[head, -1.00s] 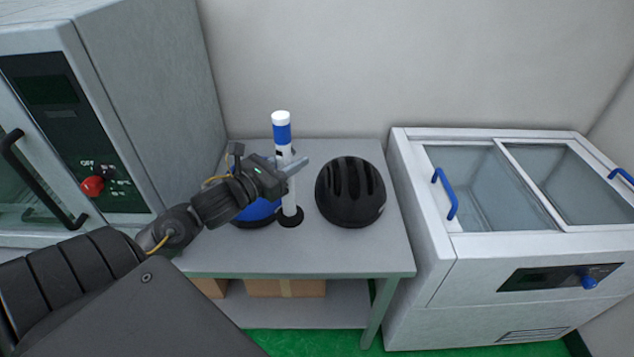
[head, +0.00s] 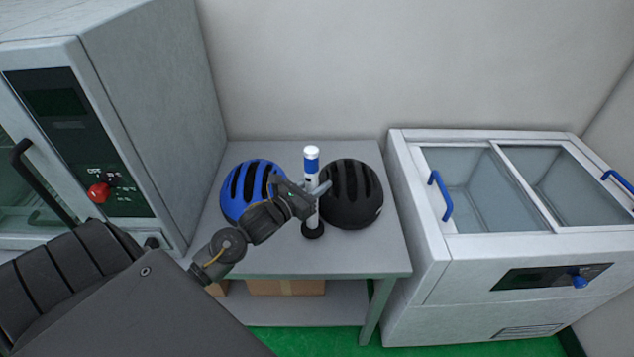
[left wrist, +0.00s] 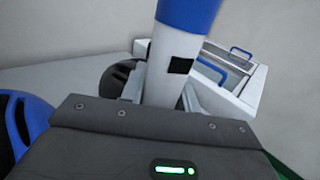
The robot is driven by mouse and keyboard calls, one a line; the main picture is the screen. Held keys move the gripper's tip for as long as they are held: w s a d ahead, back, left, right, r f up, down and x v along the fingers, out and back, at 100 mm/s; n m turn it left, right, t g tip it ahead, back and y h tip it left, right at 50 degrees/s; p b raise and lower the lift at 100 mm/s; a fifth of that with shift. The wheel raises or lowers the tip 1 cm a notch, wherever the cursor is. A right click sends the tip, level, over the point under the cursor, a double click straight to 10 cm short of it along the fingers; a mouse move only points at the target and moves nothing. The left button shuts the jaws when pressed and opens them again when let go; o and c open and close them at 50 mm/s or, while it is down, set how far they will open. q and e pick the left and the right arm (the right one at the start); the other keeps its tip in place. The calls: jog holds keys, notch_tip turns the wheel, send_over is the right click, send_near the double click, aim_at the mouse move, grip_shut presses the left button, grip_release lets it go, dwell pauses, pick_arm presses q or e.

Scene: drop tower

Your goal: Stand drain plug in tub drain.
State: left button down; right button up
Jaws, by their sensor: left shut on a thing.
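The drain plug (head: 312,154) is a white tube with a blue band and a round black foot. It also shows in the left wrist view (left wrist: 165,70), rising between the fingers with a small black patch on it. My left gripper (head: 314,196) is shut on the tube around its middle and holds it roughly upright over the grey table. I cannot tell if the foot touches the tabletop. A white chest (head: 425,225) with glass lids and blue handles, which may be the tub, stands at the right. No drain opening shows. My right gripper is not in view.
A blue helmet (head: 238,186) lies left of the plug, partly behind my left arm. A black helmet (head: 352,194) lies just behind and right of it. The table (head: 350,255) is clear along its front. A grey cabinet with a red knob (head: 98,193) stands left.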

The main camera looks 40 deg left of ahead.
pick_arm(q)
jog(key=shift+f, duration=0.15)
jog(key=shift+f, duration=0.2)
jog(key=c, duration=1)
grip_release()
jog(key=shift+c, duration=0.2)
jog(key=shift+r, duration=0.1)
jog(key=s+a+b, duration=0.1)
jog(key=s+b, duration=0.2)
jog(key=s, duration=0.9)
jog(key=shift+a+b, duration=0.3)
jog(key=shift+b, duration=0.05)
